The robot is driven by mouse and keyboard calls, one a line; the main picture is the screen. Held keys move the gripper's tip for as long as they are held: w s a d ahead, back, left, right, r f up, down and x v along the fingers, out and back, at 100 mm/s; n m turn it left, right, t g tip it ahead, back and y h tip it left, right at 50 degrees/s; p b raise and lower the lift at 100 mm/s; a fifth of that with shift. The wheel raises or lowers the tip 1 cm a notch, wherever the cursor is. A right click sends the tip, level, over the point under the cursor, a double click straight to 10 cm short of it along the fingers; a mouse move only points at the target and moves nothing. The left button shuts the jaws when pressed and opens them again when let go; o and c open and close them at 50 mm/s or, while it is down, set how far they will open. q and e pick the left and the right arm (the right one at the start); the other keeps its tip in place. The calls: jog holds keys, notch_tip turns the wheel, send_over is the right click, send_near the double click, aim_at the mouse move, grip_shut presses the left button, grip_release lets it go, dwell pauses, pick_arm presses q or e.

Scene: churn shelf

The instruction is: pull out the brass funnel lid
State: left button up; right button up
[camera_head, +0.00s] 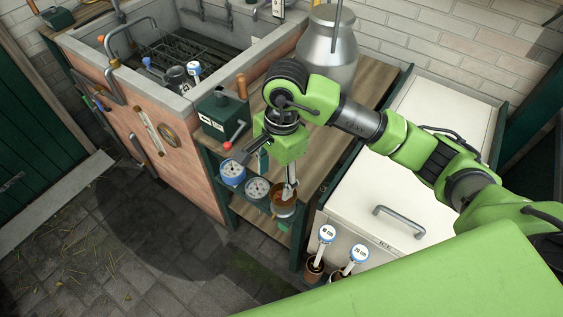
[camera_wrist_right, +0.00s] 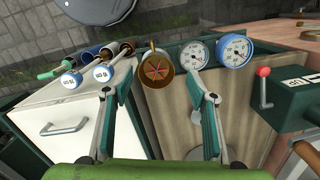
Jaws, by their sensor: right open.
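The brass funnel lid (camera_wrist_right: 157,70) is a round, brass-coloured cup with a star-like pattern inside. In the wrist view it sits at the upper middle, by the front edge of the wooden bench. In the head view a brown-topped round piece (camera_head: 284,208), likely the same lid, is partly hidden by my right gripper (camera_head: 289,190). In the wrist view the right gripper (camera_wrist_right: 152,87) is open, its fingers wide apart on either side of the lid's line. I cannot tell whether a finger touches it. My left gripper is not in view.
Two round dials (camera_head: 257,190) sit beside the lid. A green box with a red knob (camera_head: 224,117) stands on the bench (camera_head: 374,84). Labelled blue-topped sticks (camera_head: 326,235) stand by the white ice chest (camera_head: 385,190). A metal churn (camera_head: 328,50) stands behind. The paved floor is clear.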

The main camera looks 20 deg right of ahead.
aim_at(283, 202)
jog(key=shift+h, duration=0.5)
jog(key=f+p, duration=0.1)
jog(key=f, duration=0.3)
jog(key=d+f+p, duration=0.1)
jog(key=f, duration=0.3)
jog(key=d+f+p, duration=0.1)
jog(key=f, duration=0.3)
jog(key=shift+w+d, duration=0.1)
jog(key=shift+w, duration=0.2)
jog(key=shift+f, duration=0.7)
